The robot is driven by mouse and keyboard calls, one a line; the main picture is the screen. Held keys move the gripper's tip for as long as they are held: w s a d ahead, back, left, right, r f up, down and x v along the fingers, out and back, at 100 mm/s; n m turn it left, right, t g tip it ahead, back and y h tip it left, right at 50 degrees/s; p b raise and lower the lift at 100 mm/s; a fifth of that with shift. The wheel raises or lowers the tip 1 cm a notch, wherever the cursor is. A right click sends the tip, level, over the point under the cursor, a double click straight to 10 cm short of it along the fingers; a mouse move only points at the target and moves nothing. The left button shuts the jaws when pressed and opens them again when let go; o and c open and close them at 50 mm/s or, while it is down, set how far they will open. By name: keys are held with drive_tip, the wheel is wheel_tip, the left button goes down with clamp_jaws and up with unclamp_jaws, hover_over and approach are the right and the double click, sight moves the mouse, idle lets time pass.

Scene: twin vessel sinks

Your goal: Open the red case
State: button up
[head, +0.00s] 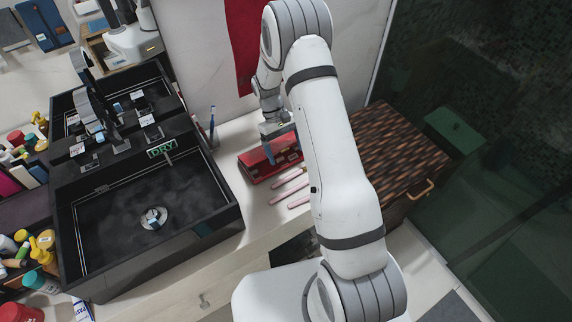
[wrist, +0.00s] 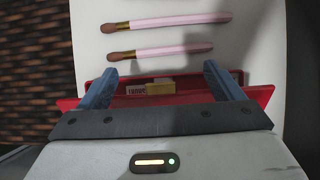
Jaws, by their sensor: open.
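The red case (head: 258,169) lies on the white counter to the right of the black sink. In the wrist view the red case (wrist: 190,98) shows behind my fingers, with a white labelled item (wrist: 136,89) and a yellowish item (wrist: 160,88) visible inside, so its inside is at least partly exposed. The gripper body hides its near part, and I cannot tell how far the lid stands open. My gripper (wrist: 160,70) is open, its two blue fingers apart over the case with nothing held. In the head view my gripper (head: 269,153) is at the case; contact is unclear.
Pink-handled brushes (wrist: 167,50) lie on the counter beside the case; they also show in the head view (head: 289,189). A black sink (head: 150,210) is at left, with a toothbrush (head: 212,122) near it. A dark wooden cabinet (head: 400,140) stands at right. A red towel (head: 241,45) hangs behind.

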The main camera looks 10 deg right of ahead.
drive_tip(key=shift+o, duration=1.2)
wheel_tip(320, 180, up, 6)
drive_tip(key=s+d+p, duration=0.1)
drive_tip(key=s+p, duration=0.2)
